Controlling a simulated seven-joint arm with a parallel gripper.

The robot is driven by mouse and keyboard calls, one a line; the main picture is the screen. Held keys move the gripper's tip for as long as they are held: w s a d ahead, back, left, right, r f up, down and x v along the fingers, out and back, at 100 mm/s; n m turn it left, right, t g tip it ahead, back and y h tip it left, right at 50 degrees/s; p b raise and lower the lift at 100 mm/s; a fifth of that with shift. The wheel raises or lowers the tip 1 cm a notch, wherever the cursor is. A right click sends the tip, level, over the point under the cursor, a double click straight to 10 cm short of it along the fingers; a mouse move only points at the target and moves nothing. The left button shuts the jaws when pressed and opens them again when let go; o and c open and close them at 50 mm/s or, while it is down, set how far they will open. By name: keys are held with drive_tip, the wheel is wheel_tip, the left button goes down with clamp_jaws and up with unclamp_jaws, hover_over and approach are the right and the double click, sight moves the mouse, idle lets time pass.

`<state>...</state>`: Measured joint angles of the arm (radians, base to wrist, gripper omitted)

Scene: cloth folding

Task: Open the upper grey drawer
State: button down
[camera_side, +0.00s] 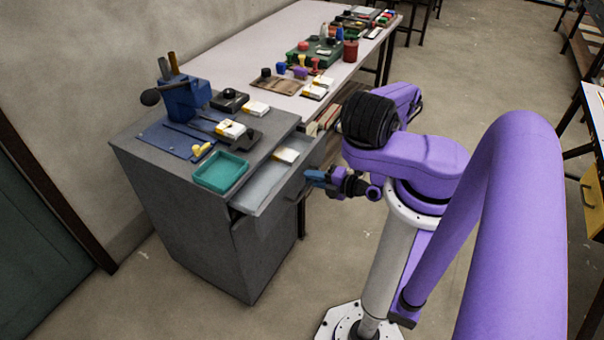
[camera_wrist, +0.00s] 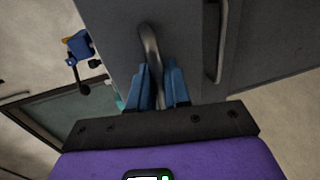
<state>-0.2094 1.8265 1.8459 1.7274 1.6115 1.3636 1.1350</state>
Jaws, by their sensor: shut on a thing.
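The grey cabinet (camera_side: 190,215) stands left of my arm in the side view. Its upper grey drawer (camera_side: 262,184) is pulled partly out, and its pale inside shows. A small white and yellow box (camera_side: 286,155) lies in the drawer. My gripper (camera_side: 314,178) is at the drawer's front. In the wrist view, my gripper's blue fingers (camera_wrist: 160,80) are shut on the curved metal drawer handle (camera_wrist: 149,42), one finger on each side. In the side view the handle is too small to make out. A second handle (camera_wrist: 222,45) shows to the right in the wrist view.
A teal tray (camera_side: 221,171) sits on the cabinet top beside the open drawer. A blue device (camera_side: 183,98), a blue mat (camera_side: 170,139) and small boxes are also there. A long table (camera_side: 290,50) with stamps and boxes adjoins behind. The floor around my base is clear.

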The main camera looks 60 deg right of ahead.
drive_tip(key=v, duration=0.3)
drive_tip(key=shift+s+d+f, duration=0.1)
drive_tip(key=shift+s+f, duration=0.15)
drive_tip(key=shift+f, duration=0.1)
drive_tip(key=c, duration=1.3)
unclamp_jaws()
drive_tip(key=v, duration=1.7)
drive_tip(key=shift+s, duration=0.15)
